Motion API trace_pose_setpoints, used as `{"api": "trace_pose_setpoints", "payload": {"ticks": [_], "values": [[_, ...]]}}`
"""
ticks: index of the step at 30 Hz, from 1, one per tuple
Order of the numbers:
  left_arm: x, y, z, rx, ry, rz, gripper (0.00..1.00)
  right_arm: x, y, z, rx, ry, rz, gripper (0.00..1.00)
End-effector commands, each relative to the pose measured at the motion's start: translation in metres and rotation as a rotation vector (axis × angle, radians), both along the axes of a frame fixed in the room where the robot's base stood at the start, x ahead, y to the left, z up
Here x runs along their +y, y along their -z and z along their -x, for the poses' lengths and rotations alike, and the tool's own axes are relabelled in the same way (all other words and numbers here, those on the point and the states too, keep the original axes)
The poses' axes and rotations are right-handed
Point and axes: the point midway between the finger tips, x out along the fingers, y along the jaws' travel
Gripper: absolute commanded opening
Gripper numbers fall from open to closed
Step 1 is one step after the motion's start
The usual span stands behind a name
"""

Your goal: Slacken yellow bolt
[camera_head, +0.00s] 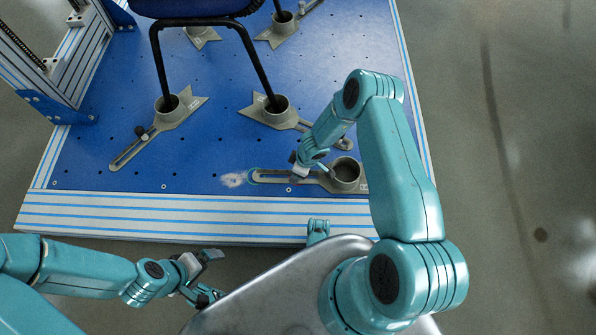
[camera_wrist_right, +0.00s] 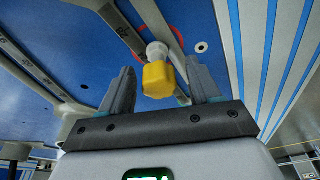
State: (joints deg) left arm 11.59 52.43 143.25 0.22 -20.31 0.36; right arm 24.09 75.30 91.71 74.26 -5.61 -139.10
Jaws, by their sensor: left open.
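The yellow bolt (camera_wrist_right: 157,80) shows in the right wrist view, a yellow head on a pale round shank. It stands between the spread fingers of my right gripper (camera_wrist_right: 162,88), with a gap on each side. In the head view my right gripper (camera_head: 298,164) is over the slotted arm of a grey foot clamp (camera_head: 274,178), and the bolt is hidden there. The clamp's round cup (camera_head: 346,171) is empty. My left gripper (camera_head: 208,274) is open and empty, off the platform's front edge at lower left.
The blue platform (camera_head: 200,160) has a striped front edge (camera_head: 150,215). A chair (camera_head: 200,22) stands with its legs in other grey clamps (camera_head: 172,108). A metal frame (camera_head: 75,75) rises at left. Grey floor (camera_head: 520,150) is clear at right.

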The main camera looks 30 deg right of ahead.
Motion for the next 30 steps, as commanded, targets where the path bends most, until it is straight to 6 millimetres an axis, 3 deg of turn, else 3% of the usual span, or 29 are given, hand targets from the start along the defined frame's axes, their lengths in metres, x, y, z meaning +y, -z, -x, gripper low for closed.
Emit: {"api": "trace_pose_setpoints", "payload": {"ticks": [8, 21, 30], "values": [[0.0, 0.003, -0.001, -0.001, 0.001, 0.0, 1.0, -0.001, 0.0, 0.001, -0.002, 0.01, 0.003, 0.62], [0.001, 0.037, 0.001, -0.001, 0.001, 0.0, 1.0, -0.001, 0.002, 0.0, -0.006, 0.246, 0.002, 0.62], [0.0, 0.041, 0.0, -0.001, 0.0, 0.0, 1.0, -0.002, -0.002, -0.001, -0.005, 0.352, 0.001, 0.62]]}}
